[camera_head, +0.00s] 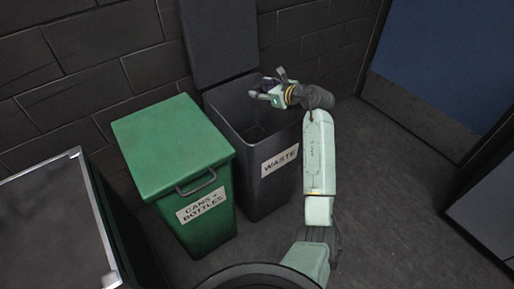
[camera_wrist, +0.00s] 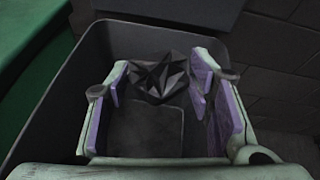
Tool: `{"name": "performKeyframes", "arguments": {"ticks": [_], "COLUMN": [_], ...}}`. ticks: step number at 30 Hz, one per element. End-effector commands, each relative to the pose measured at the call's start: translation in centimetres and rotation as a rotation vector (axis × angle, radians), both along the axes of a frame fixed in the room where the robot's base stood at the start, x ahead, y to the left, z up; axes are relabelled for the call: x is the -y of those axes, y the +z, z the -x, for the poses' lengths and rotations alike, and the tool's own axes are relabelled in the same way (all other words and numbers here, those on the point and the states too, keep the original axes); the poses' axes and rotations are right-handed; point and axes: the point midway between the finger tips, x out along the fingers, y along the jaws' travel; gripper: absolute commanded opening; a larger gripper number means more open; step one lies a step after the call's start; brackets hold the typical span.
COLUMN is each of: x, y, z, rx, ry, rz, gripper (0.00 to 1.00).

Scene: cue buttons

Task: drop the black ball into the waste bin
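The waste bin (camera_head: 281,159) is a dark grey bin labelled WASTE, its lid (camera_head: 219,40) raised at the back. My gripper (camera_head: 268,91) is over the bin's open top, near its back right. In the wrist view the fingers are spread, with purple pads facing each other. The black ball (camera_wrist: 160,78), dark and faceted, shows between and beyond the fingertips, against the bin's dark inside. In the head view I cannot make out the ball.
A green bin (camera_head: 172,148) labelled CANS + BOTTLES, lid shut, stands directly left of the waste bin. A metal-edged dark unit (camera_head: 60,225) is at the lower left. A brick wall is behind, a blue panel (camera_head: 445,65) at the right. The floor at right is clear.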

Motion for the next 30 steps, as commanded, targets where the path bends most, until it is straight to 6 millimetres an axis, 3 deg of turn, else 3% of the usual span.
{"name": "performKeyframes", "arguments": {"ticks": [9,20,30], "x": [0.0,0.3,4.0], "y": [0.0,0.1,2.5], "z": [0.0,0.2,4.5], "rx": [0.000,0.000,0.002], "ry": [0.000,-0.001,-0.003], "rz": [0.000,0.000,0.000], "gripper": [0.70,0.71,0.71]}}
